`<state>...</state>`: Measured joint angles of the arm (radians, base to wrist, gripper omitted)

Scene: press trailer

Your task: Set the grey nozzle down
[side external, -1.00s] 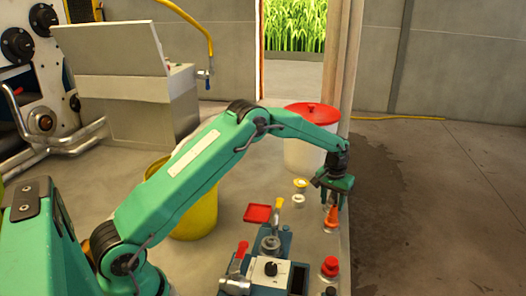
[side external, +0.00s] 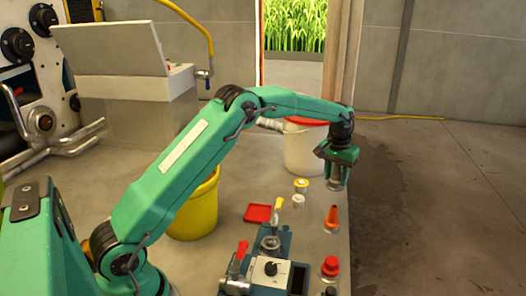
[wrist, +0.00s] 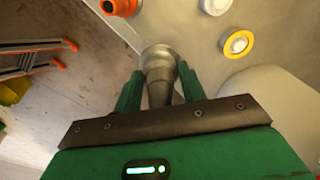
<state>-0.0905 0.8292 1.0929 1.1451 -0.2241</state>
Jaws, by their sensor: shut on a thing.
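The grey nozzle (wrist: 159,70) is a tapered metal piece with a wide rim, held between the green fingers of my gripper (wrist: 160,92) in the wrist view. In the side external view my gripper (side external: 337,170) is in the air near the right edge of the bed. The grey nozzle (side external: 335,184) shows there only as a small part under the fingers. It looks clear of the surface. An orange nozzle (side external: 331,219) stands on the bed below and nearer the camera, apart from my gripper.
A yellow-rimmed ring (side external: 302,185) and a white ring (side external: 298,201) lie left of my gripper. A white bucket with a red lid (side external: 303,150) stands behind. A red-capped item (side external: 330,267), a blue machine (side external: 270,262), a red tray (side external: 257,213) and a yellow bucket (side external: 194,212) are nearer.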

